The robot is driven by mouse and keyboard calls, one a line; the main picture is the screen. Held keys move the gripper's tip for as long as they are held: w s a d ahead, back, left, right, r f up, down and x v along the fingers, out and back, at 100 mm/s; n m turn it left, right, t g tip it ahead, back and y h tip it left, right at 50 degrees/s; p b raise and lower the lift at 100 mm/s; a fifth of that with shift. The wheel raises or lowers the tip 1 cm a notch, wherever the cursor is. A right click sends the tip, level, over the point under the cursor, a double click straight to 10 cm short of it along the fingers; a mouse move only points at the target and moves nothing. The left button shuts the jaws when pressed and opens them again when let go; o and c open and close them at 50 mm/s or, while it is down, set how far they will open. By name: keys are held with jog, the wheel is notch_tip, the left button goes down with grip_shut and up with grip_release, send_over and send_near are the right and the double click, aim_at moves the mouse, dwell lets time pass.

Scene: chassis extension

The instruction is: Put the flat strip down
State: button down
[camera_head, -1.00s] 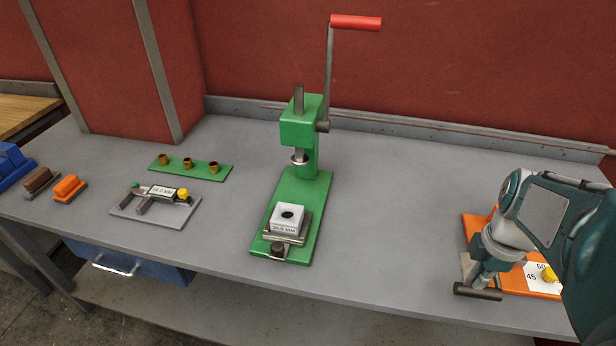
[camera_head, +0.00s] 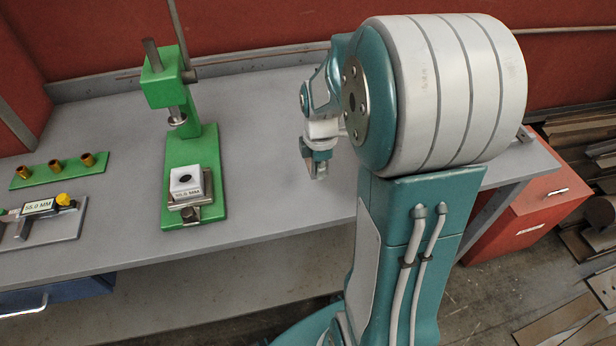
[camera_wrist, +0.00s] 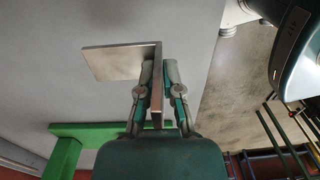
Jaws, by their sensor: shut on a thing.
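My gripper (camera_head: 318,160) is over the bench top, right of the green press. In the wrist view, its fingers (camera_wrist: 160,75) are shut on a thin grey metal strip (camera_wrist: 120,62). The strip looks bent at about a right angle, not flat. One leg runs between the fingers, seen edge-on, and the other leg extends left as a plate. In the head view only a small part of the strip shows below the gripper. I cannot tell whether it touches the bench.
The green press (camera_head: 192,160) holds a white block (camera_head: 188,184) with a hole. Left are a green rail (camera_head: 60,170) with brass bushings and a gauge (camera_head: 40,220). The grey bench top (camera_head: 270,130) is clear between press and gripper. A red cabinet (camera_head: 530,205) stands at right.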

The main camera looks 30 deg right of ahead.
aim_at(314, 187)
jog(key=w+f, duration=0.1)
jog(key=w+d+f, duration=0.1)
jog(key=f, duration=0.1)
jog(key=shift+w, duration=0.1)
jog(key=shift+w+f, duration=0.2)
jog(key=shift+a+f, duration=0.2)
jog(key=shift+f, duration=0.4)
jog(key=shift+a+f, duration=0.2)
jog(key=shift+f, duration=0.4)
jog(key=shift+a+f, duration=0.25)
jog(key=shift+f, duration=0.05)
jog(key=shift+d, duration=0.2)
jog(key=c, duration=0.8)
grip_release()
jog(key=shift+d+f, duration=0.1)
jog(key=shift+d, duration=0.15)
jog(key=shift+a, duration=0.25)
